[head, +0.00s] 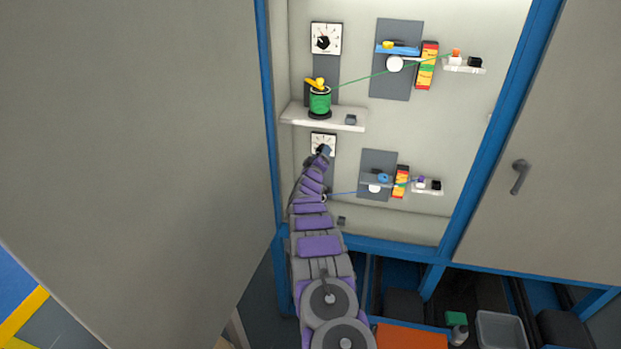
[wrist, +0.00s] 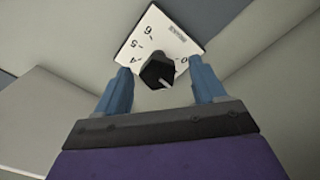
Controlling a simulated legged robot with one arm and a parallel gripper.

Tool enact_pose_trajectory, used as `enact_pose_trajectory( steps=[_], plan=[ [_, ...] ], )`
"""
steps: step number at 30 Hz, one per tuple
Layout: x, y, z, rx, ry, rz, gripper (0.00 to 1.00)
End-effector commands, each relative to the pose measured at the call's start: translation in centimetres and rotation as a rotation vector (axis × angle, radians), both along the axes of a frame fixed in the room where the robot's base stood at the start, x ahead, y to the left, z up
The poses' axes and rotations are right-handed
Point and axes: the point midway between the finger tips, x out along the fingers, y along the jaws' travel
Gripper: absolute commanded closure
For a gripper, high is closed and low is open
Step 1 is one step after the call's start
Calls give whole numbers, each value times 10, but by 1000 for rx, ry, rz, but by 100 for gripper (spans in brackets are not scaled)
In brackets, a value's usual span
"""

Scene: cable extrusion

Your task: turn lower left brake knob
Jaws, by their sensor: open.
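The lower left brake knob (wrist: 158,71) is a dark knob with a pale pointer line on a white numbered dial plate (wrist: 168,36). In the wrist view it lies between and just beyond the two blue fingers of my gripper (wrist: 164,88). The fingers are open, one on each side, and I see a gap between them and the knob. In the head view the lower dial plate (head: 323,139) shows above my gripper (head: 323,151). There the knob itself is mostly hidden behind my gripper.
A shelf (head: 300,116) with a green spool (head: 320,101) stands just above the lower dial. The upper dial (head: 326,38) is higher up. A large grey door (head: 130,150) fills the left.

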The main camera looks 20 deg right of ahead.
Motion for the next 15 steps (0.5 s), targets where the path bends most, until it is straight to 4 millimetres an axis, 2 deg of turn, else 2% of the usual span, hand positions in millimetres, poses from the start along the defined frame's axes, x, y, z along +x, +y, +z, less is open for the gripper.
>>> enact_pose_trajectory(
  steps=[15],
  plan=[
    [-36,25,1,0,-1,-1,30]
  ],
)
